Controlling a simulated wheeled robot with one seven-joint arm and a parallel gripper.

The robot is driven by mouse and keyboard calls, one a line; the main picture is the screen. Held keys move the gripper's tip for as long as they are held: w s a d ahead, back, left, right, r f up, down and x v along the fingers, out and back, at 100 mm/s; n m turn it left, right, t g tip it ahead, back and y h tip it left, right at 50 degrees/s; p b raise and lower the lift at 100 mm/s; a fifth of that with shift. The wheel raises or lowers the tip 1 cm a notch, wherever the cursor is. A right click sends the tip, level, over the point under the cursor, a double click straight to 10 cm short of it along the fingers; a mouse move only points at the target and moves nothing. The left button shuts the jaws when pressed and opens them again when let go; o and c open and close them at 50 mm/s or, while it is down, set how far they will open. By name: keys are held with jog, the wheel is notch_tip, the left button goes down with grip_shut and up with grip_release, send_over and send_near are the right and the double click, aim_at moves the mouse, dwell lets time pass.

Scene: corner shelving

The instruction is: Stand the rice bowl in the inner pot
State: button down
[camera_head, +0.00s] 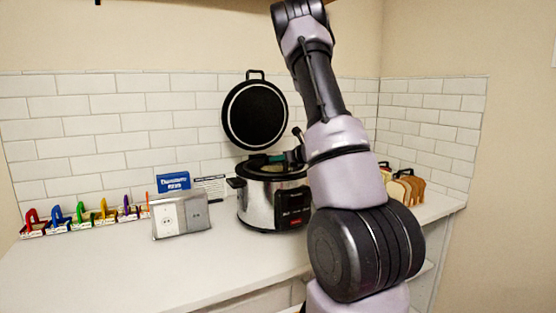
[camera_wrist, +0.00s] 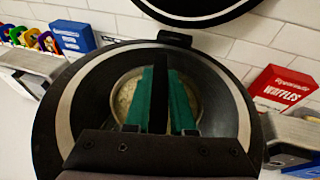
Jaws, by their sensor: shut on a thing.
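The cooker (camera_head: 272,200) stands on the counter with its round black lid (camera_head: 255,115) raised behind it. Its dark inner pot (camera_wrist: 95,95) fills most of the wrist view. The rice bowl (camera_wrist: 125,92) is a pale round shape within the pot's outline, partly covered by my fingers. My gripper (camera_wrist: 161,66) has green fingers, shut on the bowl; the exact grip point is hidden. In the head view my gripper (camera_head: 272,158) is over the cooker's mouth, and the bowl cannot be made out. Whether the bowl touches the pot's floor cannot be told.
A red waffles box (camera_wrist: 287,90) shows in the wrist view. The front left counter is clear.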

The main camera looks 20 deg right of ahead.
jog(key=shift+f, duration=0.1)
jog(key=shift+f, duration=0.35)
jog(key=shift+f, duration=0.1)
jog(key=c, duration=0.8)
grip_release()
jog(key=shift+o, duration=0.2)
